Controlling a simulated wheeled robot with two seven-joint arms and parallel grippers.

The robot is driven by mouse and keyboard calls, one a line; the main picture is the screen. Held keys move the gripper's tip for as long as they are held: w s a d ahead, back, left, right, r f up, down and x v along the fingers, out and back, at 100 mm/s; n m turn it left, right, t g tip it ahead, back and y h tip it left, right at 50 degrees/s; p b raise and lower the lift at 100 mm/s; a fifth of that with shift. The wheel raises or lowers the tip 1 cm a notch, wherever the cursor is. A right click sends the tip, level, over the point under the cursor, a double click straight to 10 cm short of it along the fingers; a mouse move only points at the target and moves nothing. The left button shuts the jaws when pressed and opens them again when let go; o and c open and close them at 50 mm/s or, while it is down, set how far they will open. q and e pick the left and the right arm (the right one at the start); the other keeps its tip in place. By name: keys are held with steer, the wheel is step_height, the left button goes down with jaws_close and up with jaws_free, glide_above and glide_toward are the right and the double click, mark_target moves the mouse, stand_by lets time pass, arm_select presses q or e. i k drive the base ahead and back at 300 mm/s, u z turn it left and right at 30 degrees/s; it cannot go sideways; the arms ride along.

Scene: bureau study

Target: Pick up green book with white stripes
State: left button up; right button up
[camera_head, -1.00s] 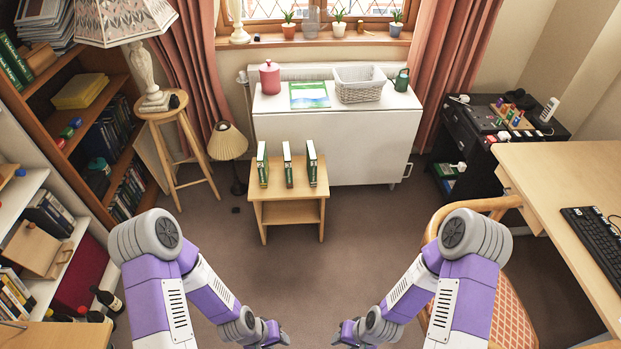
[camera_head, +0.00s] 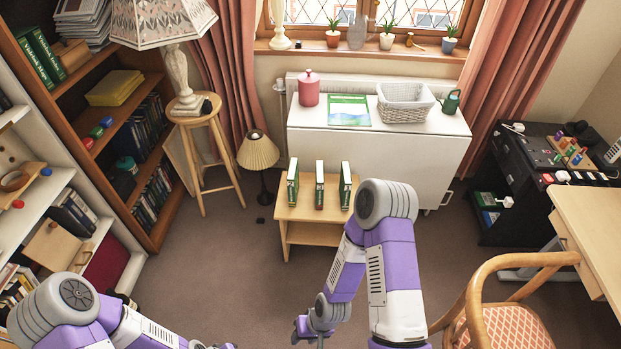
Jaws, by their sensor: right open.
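Several green books could fit the task's words. Three stand upright in a row on a small wooden table: a left one (camera_head: 293,184), a middle one (camera_head: 319,185) and a right one (camera_head: 345,186). They have pale markings on their spines; stripes are too small to make out. A green book with a pale lower part (camera_head: 349,110) lies flat on the white cabinet. My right gripper (camera_head: 303,329) is open and empty, low in front of the small table and apart from the books. My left gripper (camera_head: 215,346) is cut off by the bottom edge, its jaws unclear.
The small table (camera_head: 310,232) stands before the white cabinet (camera_head: 420,155), which also bears a red canister (camera_head: 309,88) and a white basket (camera_head: 405,102). A lamp (camera_head: 258,152) and stool (camera_head: 216,160) stand left, a chair (camera_head: 500,320) right. Carpet (camera_head: 215,260) is clear between.

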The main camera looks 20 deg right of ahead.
mark_target(345, 184)
steer(key=z, duration=0.1)
steer(key=i, duration=0.65)
steer(key=z, duration=0.8)
steer(key=i, duration=0.65)
steer(key=z, duration=0.05)
